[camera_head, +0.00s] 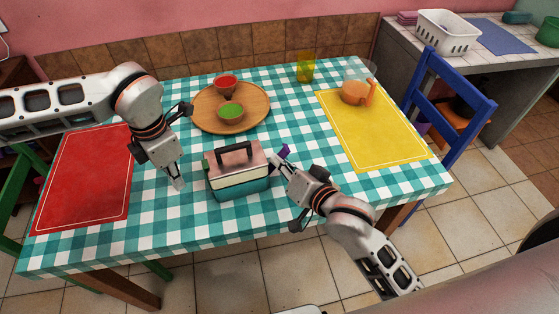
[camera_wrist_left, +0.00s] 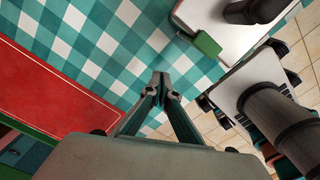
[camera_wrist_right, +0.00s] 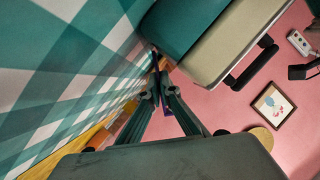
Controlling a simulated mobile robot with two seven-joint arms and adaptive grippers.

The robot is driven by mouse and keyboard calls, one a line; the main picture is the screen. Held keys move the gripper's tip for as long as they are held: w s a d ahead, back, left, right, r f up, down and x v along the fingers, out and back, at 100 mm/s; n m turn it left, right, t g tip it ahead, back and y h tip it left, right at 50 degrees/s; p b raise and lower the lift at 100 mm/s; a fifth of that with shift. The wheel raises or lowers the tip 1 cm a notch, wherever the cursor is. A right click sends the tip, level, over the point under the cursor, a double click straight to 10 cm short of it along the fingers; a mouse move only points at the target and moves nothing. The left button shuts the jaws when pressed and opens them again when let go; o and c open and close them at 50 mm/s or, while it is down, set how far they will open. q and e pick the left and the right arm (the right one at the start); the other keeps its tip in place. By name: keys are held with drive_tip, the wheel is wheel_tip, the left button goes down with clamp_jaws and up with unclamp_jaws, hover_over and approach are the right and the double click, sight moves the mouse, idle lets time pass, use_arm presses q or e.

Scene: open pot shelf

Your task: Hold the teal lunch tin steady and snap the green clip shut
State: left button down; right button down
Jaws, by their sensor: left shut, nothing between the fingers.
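The lunch tin (camera_head: 240,185) stands upright on the checked table, with a teal lower part, cream band, pink lid and dark handle. The green clip (camera_head: 205,163) is on its left side; it sticks out from the tin's edge in the left wrist view (camera_wrist_left: 207,43). My left gripper (camera_head: 178,185) is shut and empty, left of the tin and apart from the clip. My right gripper (camera_head: 277,166) is close to the tin's right side. A purple clip (camera_head: 283,151) juts out there, and purple shows by my right fingertips (camera_wrist_right: 156,80); whether they grip it is unclear.
A red mat (camera_head: 88,180) is left, a yellow mat (camera_head: 385,140) right, with a pitcher (camera_head: 356,91) and a yellow cup (camera_head: 305,67) behind.

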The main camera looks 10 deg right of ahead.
use_arm(q)
wheel_tip(320, 180, up, 9)
idle(0.8)
drive_tip(key=shift+f, duration=0.1)
use_arm(e)
drive_tip(key=c, duration=1.4)
unclamp_jaws()
drive_tip(key=shift+p+v, duration=0.55)
drive_tip(key=shift+v, duration=0.2)
use_arm(q)
drive_tip(key=shift+r+p, duration=1.2)
drive_tip(key=shift+r, duration=1.5)
use_arm(e)
drive_tip(key=shift+v, duration=1.75)
